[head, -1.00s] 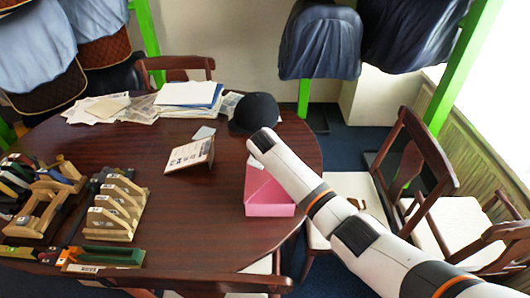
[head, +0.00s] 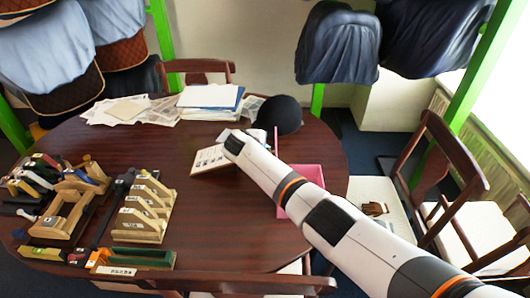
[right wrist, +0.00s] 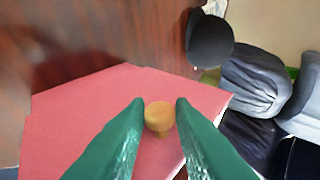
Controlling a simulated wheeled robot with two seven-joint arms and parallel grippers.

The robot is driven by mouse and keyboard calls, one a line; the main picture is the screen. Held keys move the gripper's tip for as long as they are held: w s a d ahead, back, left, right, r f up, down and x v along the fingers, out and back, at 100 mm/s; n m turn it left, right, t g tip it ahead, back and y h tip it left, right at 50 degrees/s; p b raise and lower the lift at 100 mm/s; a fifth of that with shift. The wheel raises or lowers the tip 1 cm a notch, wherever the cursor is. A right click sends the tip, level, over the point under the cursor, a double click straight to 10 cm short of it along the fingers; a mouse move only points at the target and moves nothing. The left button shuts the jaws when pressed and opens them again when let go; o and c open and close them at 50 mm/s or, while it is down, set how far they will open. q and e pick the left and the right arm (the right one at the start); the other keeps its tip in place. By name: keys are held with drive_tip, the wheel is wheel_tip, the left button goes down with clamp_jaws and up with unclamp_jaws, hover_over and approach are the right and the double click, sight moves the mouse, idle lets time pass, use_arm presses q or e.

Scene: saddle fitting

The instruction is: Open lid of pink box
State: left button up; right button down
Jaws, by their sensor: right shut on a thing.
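The pink box (head: 312,178) stands at the right edge of the table, partly hidden behind my right arm. A thin pink strip (head: 276,140) rises above it in the head view and looks like its lid seen edge-on, raised. In the right wrist view the lid is a broad red-pink panel (right wrist: 85,112) with a round wooden knob (right wrist: 159,118). My right gripper (right wrist: 159,103) has its green fingers shut on that knob. In the head view this gripper is hidden by its own arm. My left gripper is not in view.
A dark cap (head: 280,115) sits behind the box, and a propped card (head: 210,160) stands to its left. Wooden racks (head: 143,208) occupy the table's left side. Chairs (head: 455,190) stand on the right. The table's middle front is clear (head: 225,225).

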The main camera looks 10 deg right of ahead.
drive_tip(key=shift+a+f, duration=0.1)
drive_tip(key=shift+a, duration=0.2)
drive_tip(key=c, duration=1.3)
unclamp_jaws()
drive_tip(key=shift+f, duration=0.1)
drive_tip(key=shift+d, duration=0.1)
drive_tip(key=v, duration=1.2)
